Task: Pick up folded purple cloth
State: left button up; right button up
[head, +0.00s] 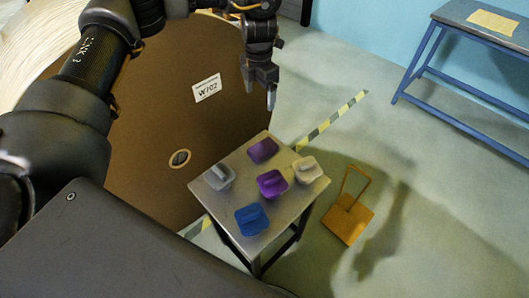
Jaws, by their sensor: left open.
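Two purple items lie on a small metal-topped table. The darker, flatter purple one (262,150), which looks like folded cloth, is near the back corner. The brighter purple one (272,184) is near the middle and has a raised ridge on top; I cannot tell for sure which is the folded purple cloth. My left gripper (271,97) is open and empty, fingers pointing down. In the picture it is above the back corner of the table, apart from both purple items. My right gripper is not in view.
The table (286,209) also holds a grey item (219,178), a beige item (307,169) and a blue item (251,220). A large brown roll end (150,110) stands close behind left. An orange stand (348,221) is on the floor at right. A blue-framed bench (480,25) is farther right.

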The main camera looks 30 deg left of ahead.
pick_arm(q)
notch_tip(320, 180, down, 9)
jog(key=b, duration=1.3)
send_over(261, 148)
jog(key=shift+d+f, duration=0.2)
jog(key=shift+f, duration=5.1)
jog(key=f, duration=0.4)
jog(key=shift+a+f, duration=0.2)
jog(key=shift+f, duration=0.4)
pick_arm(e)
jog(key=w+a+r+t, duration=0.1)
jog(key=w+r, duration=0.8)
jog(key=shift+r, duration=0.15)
pick_arm(q)
jog(key=c, duration=1.1)
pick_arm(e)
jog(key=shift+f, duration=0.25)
